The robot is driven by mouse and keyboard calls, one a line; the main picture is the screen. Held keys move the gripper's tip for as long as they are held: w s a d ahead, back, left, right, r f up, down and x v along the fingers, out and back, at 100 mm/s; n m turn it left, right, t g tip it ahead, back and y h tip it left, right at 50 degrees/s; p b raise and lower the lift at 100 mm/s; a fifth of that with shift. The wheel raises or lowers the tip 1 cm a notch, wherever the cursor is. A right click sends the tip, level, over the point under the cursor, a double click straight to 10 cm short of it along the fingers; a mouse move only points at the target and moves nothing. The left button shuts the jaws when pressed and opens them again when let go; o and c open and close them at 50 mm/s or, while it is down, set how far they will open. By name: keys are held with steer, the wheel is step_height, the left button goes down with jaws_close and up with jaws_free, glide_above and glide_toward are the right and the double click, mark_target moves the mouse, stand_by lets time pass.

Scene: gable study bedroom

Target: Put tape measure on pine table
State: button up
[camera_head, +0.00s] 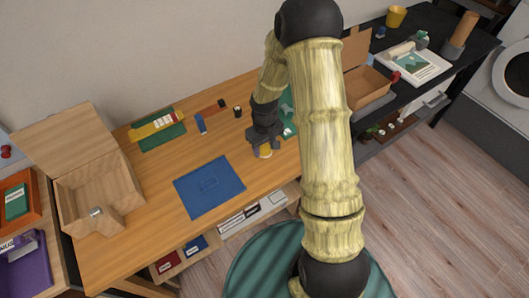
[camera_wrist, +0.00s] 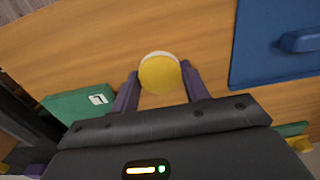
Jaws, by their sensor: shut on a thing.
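The tape measure (camera_head: 265,153), a round yellow piece with a pale rim, is between the fingers of my gripper (camera_head: 262,147) in the head view. In the wrist view the tape measure (camera_wrist: 160,74) shows clearly, with the two purple fingers of my gripper (camera_wrist: 160,80) closed on its sides. The pine table (camera_head: 145,205) is the long wooden top along the wall. My gripper points down over its right part. Whether the tape measure touches the tabletop or is just above it, I cannot tell.
A blue mat (camera_head: 209,187) lies left of my gripper, and a small dark cup (camera_head: 238,111) stands behind. A green mat with a yellow item (camera_head: 156,125) lies farther back. A wooden box (camera_head: 95,185) stands at the left end. Bare wood lies around the blue mat.

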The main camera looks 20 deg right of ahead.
mark_target(265, 149)
steer(key=shift+f, duration=1.75)
steer(key=shift+f, duration=0.2)
steer(key=o, duration=1)
steer(key=shift+s+r, duration=0.1)
steer(key=shift+r, duration=0.05)
steer(key=shift+r, duration=0.5)
step_height(265, 149, up, 11)
steer(key=shift+r, duration=0.1)
